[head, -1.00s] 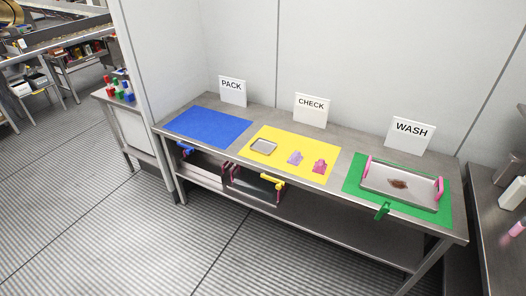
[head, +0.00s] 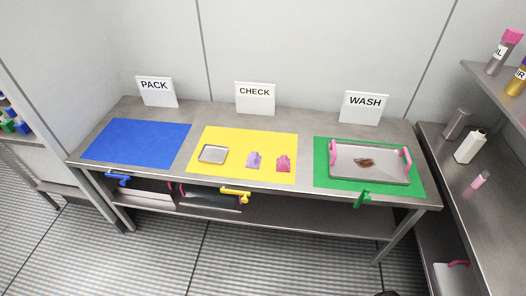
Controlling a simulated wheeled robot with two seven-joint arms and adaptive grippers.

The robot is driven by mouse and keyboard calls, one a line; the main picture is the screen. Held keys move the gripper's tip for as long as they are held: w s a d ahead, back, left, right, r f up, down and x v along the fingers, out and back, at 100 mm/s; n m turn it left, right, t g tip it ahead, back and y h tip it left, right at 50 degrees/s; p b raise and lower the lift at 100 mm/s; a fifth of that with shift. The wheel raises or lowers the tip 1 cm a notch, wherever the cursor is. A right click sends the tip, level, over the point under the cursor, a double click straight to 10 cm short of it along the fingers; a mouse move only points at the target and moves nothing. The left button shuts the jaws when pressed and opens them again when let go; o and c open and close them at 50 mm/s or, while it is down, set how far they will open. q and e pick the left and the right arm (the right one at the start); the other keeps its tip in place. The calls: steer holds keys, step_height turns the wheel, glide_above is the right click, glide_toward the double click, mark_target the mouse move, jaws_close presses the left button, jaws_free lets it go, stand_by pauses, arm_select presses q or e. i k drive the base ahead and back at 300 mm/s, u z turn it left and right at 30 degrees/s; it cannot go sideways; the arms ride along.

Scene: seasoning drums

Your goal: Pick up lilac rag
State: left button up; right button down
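The lilac rag (head: 254,160) is a small crumpled cloth standing on the yellow mat (head: 232,140) under the CHECK sign. A pink rag (head: 283,164) of similar shape sits just to its right. A small grey metal tray (head: 212,154) lies to its left on the same mat. Neither of my grippers shows clearly in the head view; only a small dark shape shows at the bottom edge, too little to identify.
The steel table (head: 310,130) also bears a blue mat (head: 137,142), empty, and a green mat (head: 320,178) with a pink-handled tray (head: 370,172) holding a brown stain. Colored clips sit along the front edge. A side counter with bottles stands right. Floor in front is clear.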

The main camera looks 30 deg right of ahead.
mark_target(254, 160)
steer(key=z, duration=0.8)
steer(key=i, duration=0.8)
steer(key=z, duration=0.95)
